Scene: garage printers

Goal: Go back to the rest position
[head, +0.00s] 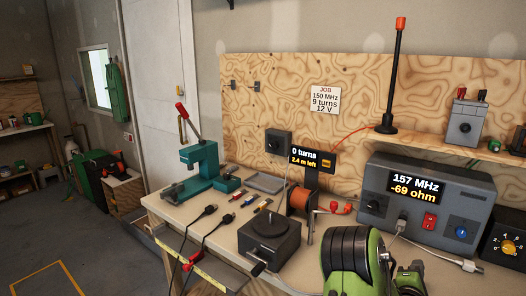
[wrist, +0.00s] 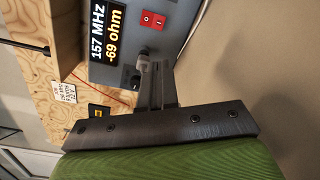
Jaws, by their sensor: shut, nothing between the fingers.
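My gripper (wrist: 157,72) shows in the wrist view, with its dark fingers close together and nothing between them. Beyond the fingertips is the front of the grey meter box (wrist: 126,52), seen turned on its side; I cannot tell how far off it is. In the head view, my green and black arm (head: 357,262) is at the bottom right, in front of the workbench. My fingertips are not clearly seen there.
The meter box (head: 466,207) reads 157 MHz and -69 ohm. The bench also bears a teal press (head: 201,165), a dark crank winder (head: 270,240), a copper wire spool (head: 303,199) and loose black leads (head: 206,237). Open floor (head: 90,250) lies at the left.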

